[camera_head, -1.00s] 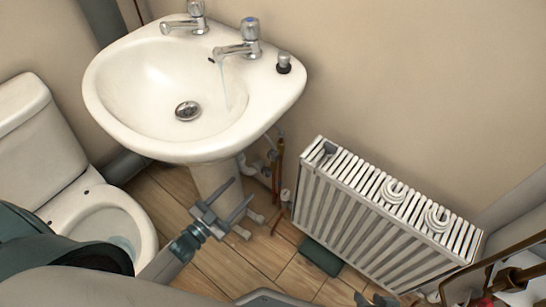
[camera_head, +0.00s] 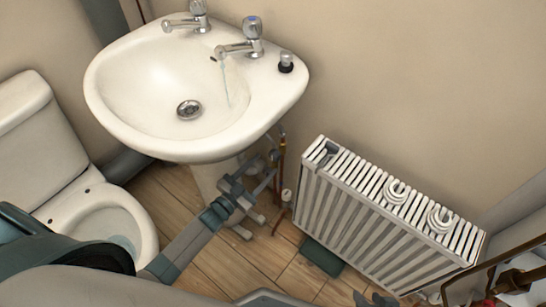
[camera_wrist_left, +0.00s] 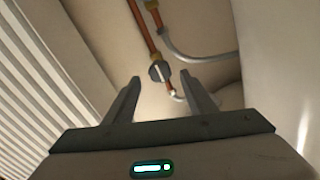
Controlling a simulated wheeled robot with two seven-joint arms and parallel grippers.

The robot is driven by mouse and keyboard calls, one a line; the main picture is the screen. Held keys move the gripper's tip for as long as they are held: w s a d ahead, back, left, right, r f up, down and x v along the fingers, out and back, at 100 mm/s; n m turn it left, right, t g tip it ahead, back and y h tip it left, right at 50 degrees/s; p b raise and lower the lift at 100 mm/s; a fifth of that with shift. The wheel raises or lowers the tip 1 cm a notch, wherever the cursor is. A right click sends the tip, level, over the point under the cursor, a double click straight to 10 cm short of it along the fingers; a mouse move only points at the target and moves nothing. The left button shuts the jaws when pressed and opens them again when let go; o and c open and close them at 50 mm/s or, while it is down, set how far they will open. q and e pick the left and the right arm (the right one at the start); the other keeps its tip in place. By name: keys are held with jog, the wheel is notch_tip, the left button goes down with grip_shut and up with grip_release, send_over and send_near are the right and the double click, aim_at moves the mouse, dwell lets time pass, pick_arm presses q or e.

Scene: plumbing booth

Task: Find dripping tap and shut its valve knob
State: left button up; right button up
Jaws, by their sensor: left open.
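The right-hand tap (camera_head: 241,42) on the white basin (camera_head: 112,108) has a thin stream of water under its spout. The left-hand tap (camera_head: 187,17) shows no water. My left gripper (camera_head: 267,171) is open under the basin's right side, beside the pedestal, its fingers towards the pipes. In the left wrist view, a small dark valve knob (camera_wrist_left: 155,73) with a pale stripe sits on a copper pipe (camera_wrist_left: 141,27). It appears between the open fingertips, seemingly just beyond them, untouched. A dark piece at the bottom edge may be my right gripper (camera_head: 376,299); its jaws are unclear.
A white radiator (camera_head: 375,215) stands right of the pipes, with a small white-topped valve (camera_head: 287,196) at its left end. A toilet (camera_head: 98,215) is at left. A dark green box (camera_head: 321,257) lies on the wooden floor. Red-handled pipework (camera_head: 487,303) is at lower right.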

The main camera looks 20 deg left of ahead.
aim_at(272, 158)
pick_arm(q)
jog(key=shift+x, duration=3.05)
jog(key=shift+c, duration=0.4)
jog(key=shift+f, duration=0.1)
jog(key=c, duration=1)
